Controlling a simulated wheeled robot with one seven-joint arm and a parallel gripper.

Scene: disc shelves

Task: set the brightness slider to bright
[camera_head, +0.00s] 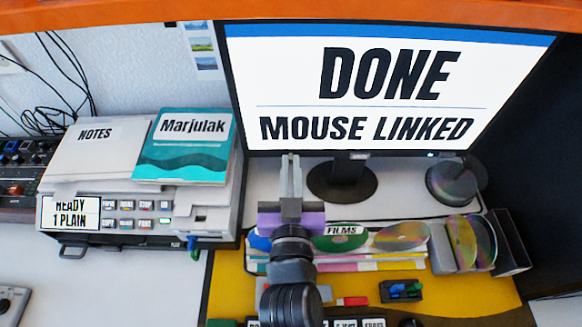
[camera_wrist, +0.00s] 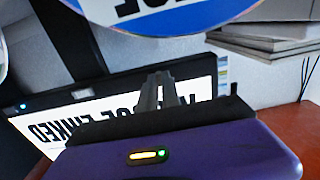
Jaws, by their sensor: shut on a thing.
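The monitor (camera_head: 390,90) stands at the back and its screen reads "DONE" and "MOUSE LINKED". Its lower bezel (camera_head: 400,155) is dark, with a small light at the right. My gripper (camera_head: 290,158) points up at the left part of this bezel, with its fingers together. In the wrist view, my gripper (camera_wrist: 163,82) reaches the monitor's edge (camera_wrist: 100,88), which appears upside down there. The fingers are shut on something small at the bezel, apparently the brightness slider. The slider itself is hidden by the fingers, so its setting cannot be read.
Discs, one labelled FILMS (camera_head: 340,238), stand on the yellow mat (camera_head: 225,285) below my gripper. A blue and white disc (camera_wrist: 165,15) is close to the wrist camera. A printer (camera_head: 150,205) bearing folders stands at left. An orange shelf (camera_head: 300,12) edges the top.

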